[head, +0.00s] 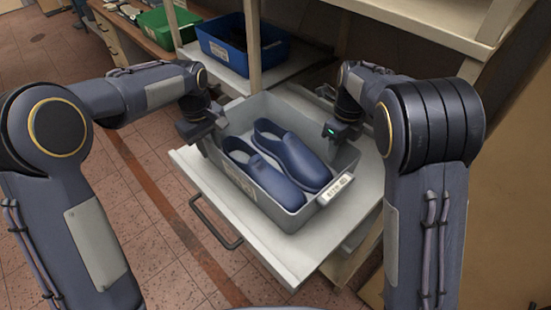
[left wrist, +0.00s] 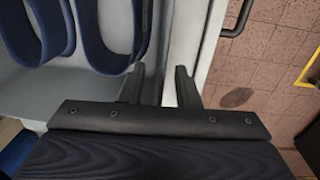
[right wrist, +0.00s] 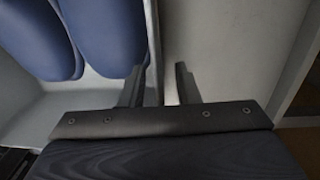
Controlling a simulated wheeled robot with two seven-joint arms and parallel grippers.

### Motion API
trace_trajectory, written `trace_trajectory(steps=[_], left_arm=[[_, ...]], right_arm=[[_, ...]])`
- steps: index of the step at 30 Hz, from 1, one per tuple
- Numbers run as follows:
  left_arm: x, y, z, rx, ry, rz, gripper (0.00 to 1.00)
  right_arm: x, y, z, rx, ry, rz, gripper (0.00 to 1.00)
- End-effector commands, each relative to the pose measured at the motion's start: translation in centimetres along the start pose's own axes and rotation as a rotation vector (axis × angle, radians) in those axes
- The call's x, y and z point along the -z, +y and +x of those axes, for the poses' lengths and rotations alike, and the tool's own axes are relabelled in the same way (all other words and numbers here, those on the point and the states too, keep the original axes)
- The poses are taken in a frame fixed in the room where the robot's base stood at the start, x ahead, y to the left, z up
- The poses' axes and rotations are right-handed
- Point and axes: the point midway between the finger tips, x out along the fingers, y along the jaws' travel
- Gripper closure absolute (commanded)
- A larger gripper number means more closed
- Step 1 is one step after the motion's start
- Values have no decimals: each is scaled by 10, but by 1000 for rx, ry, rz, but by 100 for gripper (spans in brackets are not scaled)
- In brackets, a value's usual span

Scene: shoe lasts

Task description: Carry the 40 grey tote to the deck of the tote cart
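The grey tote (head: 292,214) sits on a light pull-out shelf and holds a pair of blue shoes (head: 280,165). A white label (head: 338,189) is on its near right corner. My left gripper (head: 205,146) is at the tote's left wall; in the left wrist view its fingers (left wrist: 161,88) are apart, on either side of the wall's rim. My right gripper (head: 346,141) is at the right wall; in the right wrist view its fingers (right wrist: 159,87) are likewise apart around the rim. I cannot make out the tote cart in any view.
The pull-out shelf (head: 290,268) has a dark handle (head: 216,225) at its front left. A blue tote (head: 225,47) stands on a rack shelf behind, and a green tote (head: 160,27) stands further back left. Rack posts rise behind the grey tote. Tiled floor (head: 150,235) is open at left.

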Motion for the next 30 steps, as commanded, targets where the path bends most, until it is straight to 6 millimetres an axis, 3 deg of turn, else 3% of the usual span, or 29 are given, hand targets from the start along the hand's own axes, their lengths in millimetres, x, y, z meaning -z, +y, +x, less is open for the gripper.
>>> trace_trajectory(steps=[8,15,30], left_arm=[[0,0,1,0,0,0,71],[0,0,1,1,0,0,100],[0,0,0,-1,1,0,100]], right_arm=[[0,0,1,0,0,0,71],[0,0,1,0,0,1,100],[0,0,0,1,-1,0,100]])
